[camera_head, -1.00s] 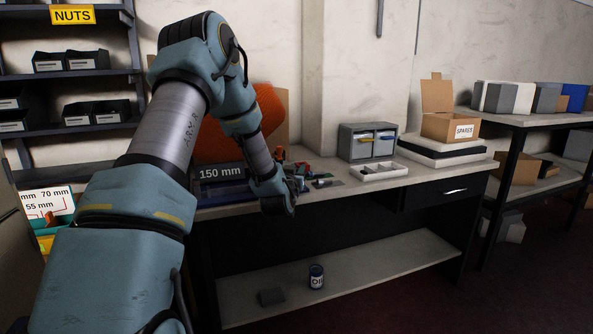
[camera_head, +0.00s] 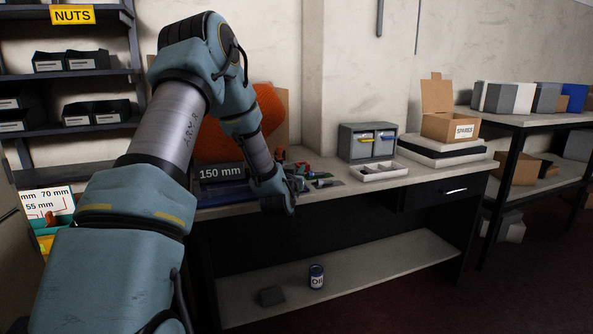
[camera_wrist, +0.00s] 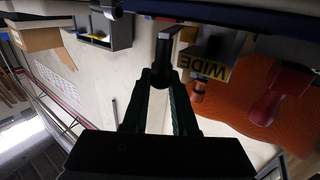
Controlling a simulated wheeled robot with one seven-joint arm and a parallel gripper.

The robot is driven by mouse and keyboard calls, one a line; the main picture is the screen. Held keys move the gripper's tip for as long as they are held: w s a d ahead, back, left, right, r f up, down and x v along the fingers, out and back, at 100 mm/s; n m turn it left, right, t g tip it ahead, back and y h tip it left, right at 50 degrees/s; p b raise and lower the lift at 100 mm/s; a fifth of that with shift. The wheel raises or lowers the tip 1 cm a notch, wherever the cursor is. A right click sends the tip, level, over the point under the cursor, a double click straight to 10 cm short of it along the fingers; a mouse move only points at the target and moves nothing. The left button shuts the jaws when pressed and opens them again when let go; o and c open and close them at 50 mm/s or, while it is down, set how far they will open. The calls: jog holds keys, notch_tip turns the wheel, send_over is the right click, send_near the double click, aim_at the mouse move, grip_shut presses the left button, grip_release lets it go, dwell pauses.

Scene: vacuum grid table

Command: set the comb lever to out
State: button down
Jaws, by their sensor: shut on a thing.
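In the wrist view, which is upside down, my gripper (camera_wrist: 163,82) is shut on a dark cylindrical knob (camera_wrist: 163,50), which I take to be the comb lever's handle. The knob meets a dark bar at the picture's top; the lever's mounting and its setting are not clear. A yellow label reading "WIDE" (camera_wrist: 208,69) is to the right of the knob. In the head view my forearm hides much of the machine on the bench, where a "150 mm" sign (camera_head: 222,173) shows. My gripper's fingers are too small and dark to make out there.
An orange textured panel (camera_head: 268,115) stands behind my arm. To the right on the bench (camera_head: 375,189) are a white tray (camera_head: 379,172), a grey drawer unit (camera_head: 367,141) and an open carton (camera_head: 450,127). A can (camera_head: 316,277) stands on the lower shelf.

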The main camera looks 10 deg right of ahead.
jog(key=shift+d, duration=0.1)
jog(key=shift+s+d+f+b, duration=0.1)
jog(key=shift+d+f+b, duration=0.1)
jog(key=shift+d+b, duration=0.75)
jog(key=shift+d+r+b, duration=0.15)
jog(key=shift+d+b, duration=0.2)
jog(key=shift+b, duration=0.4)
jog(key=c, duration=0.7)
grip_release()
